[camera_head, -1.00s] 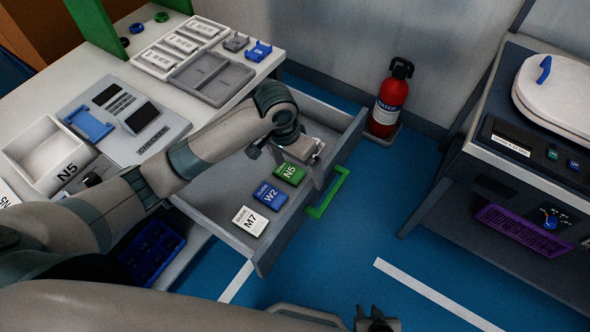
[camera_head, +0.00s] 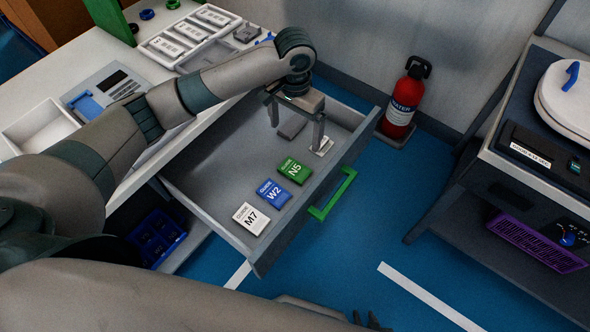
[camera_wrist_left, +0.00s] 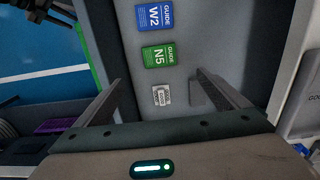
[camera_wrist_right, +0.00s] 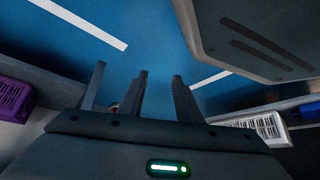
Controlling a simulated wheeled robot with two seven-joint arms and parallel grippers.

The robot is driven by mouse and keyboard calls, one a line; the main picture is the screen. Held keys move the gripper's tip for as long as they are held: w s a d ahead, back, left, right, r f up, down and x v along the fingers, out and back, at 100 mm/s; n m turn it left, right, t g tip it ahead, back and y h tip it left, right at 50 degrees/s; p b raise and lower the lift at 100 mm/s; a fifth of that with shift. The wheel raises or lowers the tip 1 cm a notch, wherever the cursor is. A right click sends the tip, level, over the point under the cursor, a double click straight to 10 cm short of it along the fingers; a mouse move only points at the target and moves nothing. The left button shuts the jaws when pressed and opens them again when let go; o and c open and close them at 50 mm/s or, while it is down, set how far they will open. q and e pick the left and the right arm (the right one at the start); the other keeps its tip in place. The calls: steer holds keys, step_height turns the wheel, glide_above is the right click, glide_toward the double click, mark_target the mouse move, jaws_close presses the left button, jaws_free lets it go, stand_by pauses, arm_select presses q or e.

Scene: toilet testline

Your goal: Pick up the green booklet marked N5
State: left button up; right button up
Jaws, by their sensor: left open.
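The green booklet marked N5 (camera_head: 293,171) lies flat in the open drawer, at the far end of a row with the blue W2 booklet (camera_head: 272,195) and the white M7 booklet (camera_head: 250,218). In the left wrist view, the N5 booklet (camera_wrist_left: 158,56) lies ahead of the fingertips, below W2 (camera_wrist_left: 155,18). My left gripper (camera_head: 298,137) is open and empty above the drawer, beyond N5 and apart from it. A small white label-like piece (camera_wrist_left: 162,95) shows between its fingers. My right gripper (camera_wrist_right: 138,75) is open and empty, low over the blue floor.
The drawer has raised walls and a green handle (camera_head: 332,194) on its front. A red extinguisher (camera_head: 404,103) stands beyond it. A worktable (camera_head: 60,85) with trays is at left; a bench with a toilet seat (camera_head: 570,95) is at right. The floor between is clear.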

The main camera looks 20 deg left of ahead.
arm_select(q)
steer(key=p, duration=0.1)
glide_above(295, 169)
step_height(295, 169, down, 10)
steer(key=shift+f, duration=0.9)
arm_select(e)
steer(key=shift+g, duration=0.6)
steer(key=s, duration=0.1)
steer(key=s+d+f, duration=0.1)
steer(key=s, duration=0.1)
steer(key=shift+s+d+f, duration=0.25)
steer(key=shift+s+d, duration=0.05)
steer(key=shift+s, duration=0.1)
steer(key=shift+w, duration=0.15)
arm_select(q)
steer(key=shift+f, duration=0.1)
arm_select(e)
steer(key=shift+r, duration=0.1)
arm_select(q)
steer(key=shift+f, duration=0.25)
step_height(295, 169, down, 4)
steer(key=shift+f+p, duration=0.15)
steer(key=shift+p, duration=0.35)
steer(key=shift+f, duration=0.1)
arm_select(e)
steer(key=s, duration=0.2)
steer(key=s+d+f+g, duration=0.1)
steer(key=shift+s+d+h, duration=0.1)
steer(key=shift+s+h, duration=0.15)
steer(key=shift+h, duration=0.05)
